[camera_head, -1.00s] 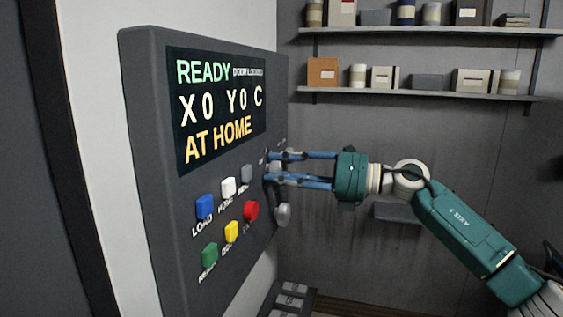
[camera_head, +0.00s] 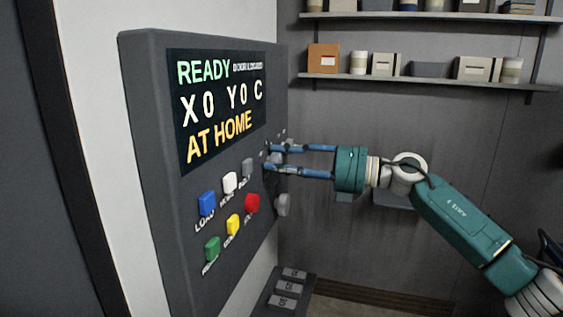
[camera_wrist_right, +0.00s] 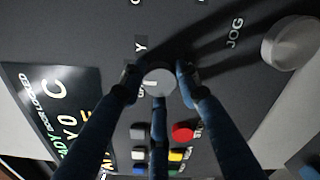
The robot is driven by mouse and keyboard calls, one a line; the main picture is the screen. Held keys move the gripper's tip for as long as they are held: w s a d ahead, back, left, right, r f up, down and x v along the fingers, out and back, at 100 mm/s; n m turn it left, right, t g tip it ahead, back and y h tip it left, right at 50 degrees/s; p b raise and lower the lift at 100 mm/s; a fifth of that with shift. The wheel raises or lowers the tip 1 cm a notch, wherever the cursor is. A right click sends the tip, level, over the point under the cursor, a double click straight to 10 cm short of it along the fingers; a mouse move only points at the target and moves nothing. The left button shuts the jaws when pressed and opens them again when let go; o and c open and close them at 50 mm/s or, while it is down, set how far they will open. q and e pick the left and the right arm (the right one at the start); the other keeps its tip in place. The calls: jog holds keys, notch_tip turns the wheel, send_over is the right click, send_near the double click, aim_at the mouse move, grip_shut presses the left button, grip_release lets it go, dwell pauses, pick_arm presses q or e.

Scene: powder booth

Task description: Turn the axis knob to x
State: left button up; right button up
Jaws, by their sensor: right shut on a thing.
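The axis knob (camera_wrist_right: 160,82) is a small round grey knob on the dark control panel (camera_head: 150,150). In the right wrist view it sits between my fingertips, with a light mark on its face and a Y label printed close by. My right gripper (camera_head: 269,158) reaches the panel from the right and is shut on the knob; it also shows in the right wrist view (camera_wrist_right: 160,78). In the head view the fingers largely hide the knob. The panel's screen (camera_head: 220,108) reads READY, X0 Y0 C and AT HOME. My left gripper is not in view.
Several coloured buttons, including a red one (camera_head: 252,203) and a blue one (camera_head: 206,204), sit below the screen. A larger JOG knob (camera_wrist_right: 291,43) sticks out near the grasped knob. Shelves (camera_head: 430,83) with boxes and jars hang on the back wall.

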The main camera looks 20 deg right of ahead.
jog(key=o, duration=1.1)
jog(key=shift+w+d+r, duration=0.1)
jog(key=shift+d+r, duration=0.05)
jog(key=shift+r, duration=0.2)
jog(key=shift+o, duration=0.2)
jog(key=shift+f, duration=0.15)
jog(key=v, duration=1.2)
